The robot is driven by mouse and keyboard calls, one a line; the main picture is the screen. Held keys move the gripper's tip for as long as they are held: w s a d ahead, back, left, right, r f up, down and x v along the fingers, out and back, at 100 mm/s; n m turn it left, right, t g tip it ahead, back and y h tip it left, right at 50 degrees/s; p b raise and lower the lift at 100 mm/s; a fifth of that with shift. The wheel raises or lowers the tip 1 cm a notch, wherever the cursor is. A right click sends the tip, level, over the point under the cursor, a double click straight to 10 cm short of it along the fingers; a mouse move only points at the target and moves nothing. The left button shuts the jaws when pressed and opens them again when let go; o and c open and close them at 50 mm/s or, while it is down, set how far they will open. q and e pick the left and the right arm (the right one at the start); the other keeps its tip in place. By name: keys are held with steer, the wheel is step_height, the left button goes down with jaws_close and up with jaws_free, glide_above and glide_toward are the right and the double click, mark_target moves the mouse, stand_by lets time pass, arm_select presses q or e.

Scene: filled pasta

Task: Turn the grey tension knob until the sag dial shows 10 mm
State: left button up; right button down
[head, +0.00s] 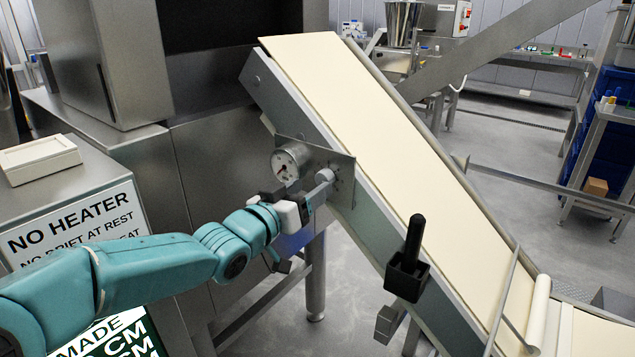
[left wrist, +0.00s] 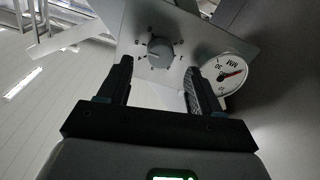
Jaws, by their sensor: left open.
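The grey tension knob (head: 325,176) sits on a metal plate on the conveyor's side; in the left wrist view the knob (left wrist: 160,50) shows face-on with marks around it. The round white sag dial (head: 290,163) is left of the knob in the head view. In the left wrist view the dial (left wrist: 228,74) is partly behind a finger; its red needle shows, but I cannot read a value. My left gripper (head: 306,203) is open just in front of the knob. In the left wrist view its fingertips (left wrist: 158,72) stand apart on either side below the knob, seemingly not touching it.
A pale sloping conveyor belt (head: 350,95) runs down to the right. A black holder with an upright handle (head: 409,265) is fixed to its side. A steel cabinet with a "NO HEATER" sign (head: 75,222) and a cream box (head: 40,158) stands at the left.

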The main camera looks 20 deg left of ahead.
mark_target(321, 180)
arm_select(q)
steer(key=shift+x, duration=2)
steer(key=c, duration=1)
steer(key=shift+c, duration=0.2)
steer(key=shift+r+p, duration=0.1)
steer(key=shift+p, duration=0.2)
steer(key=n+p, duration=0.2)
steer(key=n, duration=0.1)
steer(key=shift+r+n, duration=0.1)
steer(key=shift+n, duration=0.2)
steer(key=shift+a+n+p, duration=0.1)
steer(key=shift+n+p, duration=1.4)
steer(key=shift+n, duration=1)
